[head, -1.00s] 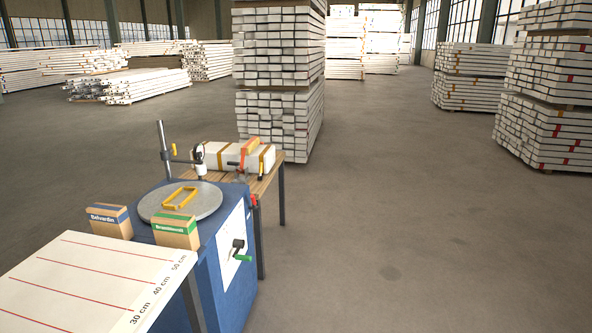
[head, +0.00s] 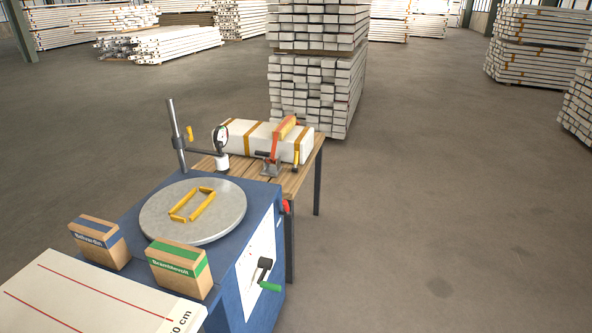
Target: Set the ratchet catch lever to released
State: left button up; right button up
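Neither of my grippers is in view. Nothing is labelled as the ratchet catch lever, and I cannot tell for sure which part it is. An orange lever (head: 284,132) on a grey bracket stands tilted beside a white strapped bundle (head: 238,138) on the wooden table. A short yellow handle (head: 296,158) shows at its right. On the blue cabinet's white side panel (head: 252,262) is a dark lever (head: 264,268) with a green grip (head: 270,287) pointing down to the right. A small red part (head: 286,206) sits at the cabinet's upper right edge.
Two cartons (head: 98,243) (head: 180,270) and a marked white board (head: 80,295) are in front. Floor at right is clear.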

aim_at(294, 169)
jog(key=i+j, duration=0.15)
jog(key=i, duration=0.25)
jog(key=i+l+u, duration=0.1)
jog(key=i+l, duration=0.2)
jog(key=i+l+u, duration=0.1)
jog(key=i+l, duration=0.45)
jog(key=l, duration=0.2)
jog(key=i+l+u, duration=0.15)
jog(key=i+l, duration=0.15)
jog(key=i+l+u, duration=0.1)
jog(key=i+l, duration=0.15)
jog(key=l, duration=0.2)
jog(key=i+l+u, duration=0.1)
jog(key=i+l, duration=0.15)
jog(key=l, duration=0.2)
jog(key=i+l, duration=0.2)
jog(key=l, duration=0.2)
jog(key=i+l+u, duration=0.15)
jog(key=l, duration=0.3)
jog(key=i, duration=0.1)
